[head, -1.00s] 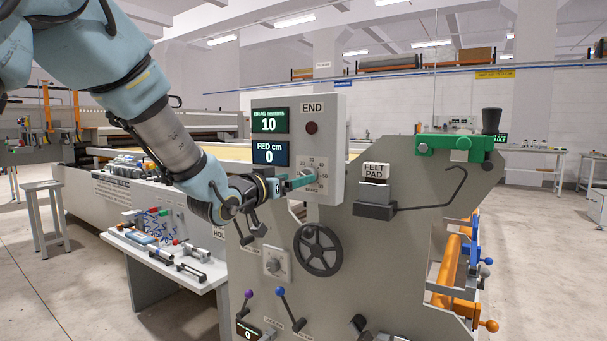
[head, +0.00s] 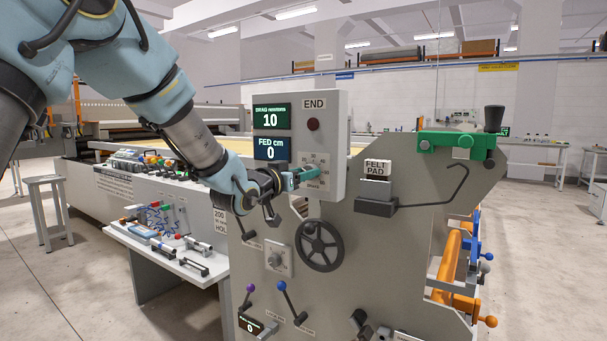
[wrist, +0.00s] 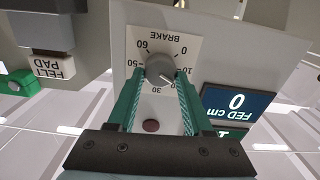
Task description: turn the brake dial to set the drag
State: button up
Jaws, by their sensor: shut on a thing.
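The brake dial (wrist: 159,66) is a grey round knob on a white scale plate marked BRAKE, seen upside down in the wrist view. My gripper (wrist: 158,76) has its green fingers on either side of the knob and is shut on it. In the head view my gripper (head: 302,177) reaches the dial plate (head: 320,164) from the left and hides the knob. A pale mark shows on the knob's face; its exact reading is too small to tell. The drag display (head: 271,119) reads 10 newtons.
The FED cm display (head: 271,148) reads 0. A dark red button (head: 313,124) is above the dial. A black handwheel (head: 319,245) is below it, and a felt pad holder (head: 377,190) is to the right. A smaller knob (head: 279,260) is lower left.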

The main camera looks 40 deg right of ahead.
grip_shut()
jog(key=shift+f+b, duration=0.1)
jog(key=shift+b, duration=0.25)
jog(key=m+b, duration=0.7)
jog(key=b, duration=0.2)
jog(key=shift+s, duration=0.1)
jog(key=shift+b, duration=0.35)
